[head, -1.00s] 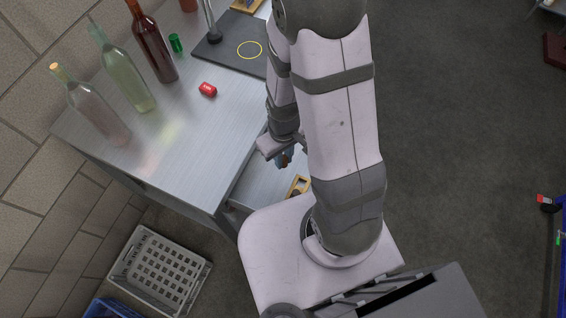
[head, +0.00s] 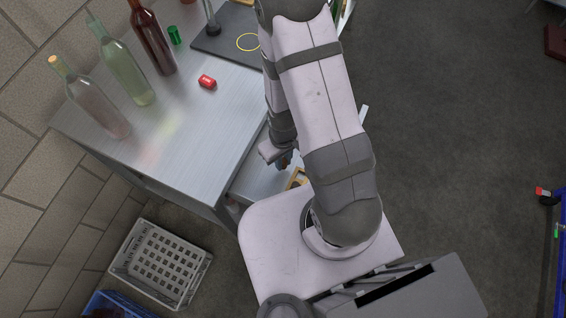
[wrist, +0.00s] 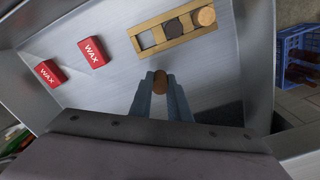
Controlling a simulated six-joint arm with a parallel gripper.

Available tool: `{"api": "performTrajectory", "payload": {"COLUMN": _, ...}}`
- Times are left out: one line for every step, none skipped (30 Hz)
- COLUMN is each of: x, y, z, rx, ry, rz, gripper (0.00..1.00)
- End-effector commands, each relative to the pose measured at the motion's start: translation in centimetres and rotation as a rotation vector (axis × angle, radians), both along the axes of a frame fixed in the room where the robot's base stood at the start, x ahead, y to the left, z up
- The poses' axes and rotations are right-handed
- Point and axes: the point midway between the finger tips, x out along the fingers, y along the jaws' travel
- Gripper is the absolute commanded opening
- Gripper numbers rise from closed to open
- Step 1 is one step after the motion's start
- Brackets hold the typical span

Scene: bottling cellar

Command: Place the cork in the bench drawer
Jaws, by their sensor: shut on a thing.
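The brown cork (wrist: 160,82) is between the fingertips of my gripper (wrist: 160,84) in the wrist view. My gripper is shut on it, and the cork shows end-on. It is over the open bench drawer (wrist: 118,82), apart from the things in it; I cannot tell whether it touches the floor. In the head view my gripper (head: 283,160) is over the drawer (head: 256,178), beside the bench front, partly hidden by my arm. The cork cannot be made out there.
A crate (head: 160,265) is on the floor.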

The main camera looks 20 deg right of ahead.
Motion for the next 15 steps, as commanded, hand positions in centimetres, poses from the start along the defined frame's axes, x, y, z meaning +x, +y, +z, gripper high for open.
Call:
{"api": "performTrajectory", "payload": {"x": -0.1, "y": 0.0, "z": -0.6, "rx": 0.000, "ry": 0.003, "rz": 0.000, "gripper": 0.00}}
{"api": "performTrajectory", "payload": {"x": -0.1, "y": 0.0, "z": -0.9, "rx": 0.000, "ry": 0.003, "rz": 0.000, "gripper": 0.00}}
{"api": "performTrajectory", "payload": {"x": -0.1, "y": 0.0, "z": -1.3, "rx": 0.000, "ry": 0.004, "rz": 0.000, "gripper": 0.00}}
{"api": "performTrajectory", "payload": {"x": -0.1, "y": 0.0, "z": -1.6, "rx": 0.000, "ry": 0.003, "rz": 0.000, "gripper": 0.00}}
{"api": "performTrajectory", "payload": {"x": -0.1, "y": 0.0, "z": -1.8, "rx": 0.000, "ry": 0.002, "rz": 0.000, "gripper": 0.00}}
{"api": "performTrajectory", "payload": {"x": 0.0, "y": 0.0, "z": -2.1, "rx": -0.001, "ry": 0.002, "rz": 0.000, "gripper": 0.00}}
{"api": "performTrajectory", "payload": {"x": -0.1, "y": 0.0, "z": -2.3, "rx": -0.001, "ry": 0.002, "rz": 0.000, "gripper": 0.00}}
{"api": "performTrajectory", "payload": {"x": -0.1, "y": 0.0, "z": -2.4, "rx": 0.000, "ry": 0.002, "rz": 0.000, "gripper": 0.00}}
{"api": "performTrajectory", "payload": {"x": -0.1, "y": 0.0, "z": -2.6, "rx": -0.001, "ry": 0.002, "rz": 0.000, "gripper": 0.00}}
{"api": "performTrajectory", "payload": {"x": -0.1, "y": 0.0, "z": -2.6, "rx": 0.000, "ry": 0.001, "rz": 0.000, "gripper": 0.00}}
{"api": "performTrajectory", "payload": {"x": 0.0, "y": 0.0, "z": -2.7, "rx": 0.000, "ry": 0.000, "rz": 0.000, "gripper": 0.00}}
{"api": "performTrajectory", "payload": {"x": 0.0, "y": 0.0, "z": -2.7, "rx": 0.000, "ry": 0.000, "rz": 0.000, "gripper": 0.00}}
{"api": "performTrajectory", "payload": {"x": 0.0, "y": 0.0, "z": -2.7, "rx": 0.000, "ry": 0.000, "rz": 0.000, "gripper": 0.00}}
{"api": "performTrajectory", "payload": {"x": 0.0, "y": 0.0, "z": -2.7, "rx": 0.000, "ry": 0.000, "rz": 0.000, "gripper": 0.00}}
{"api": "performTrajectory", "payload": {"x": 0.0, "y": 0.0, "z": -2.7, "rx": 0.000, "ry": 0.000, "rz": 0.000, "gripper": 0.00}}
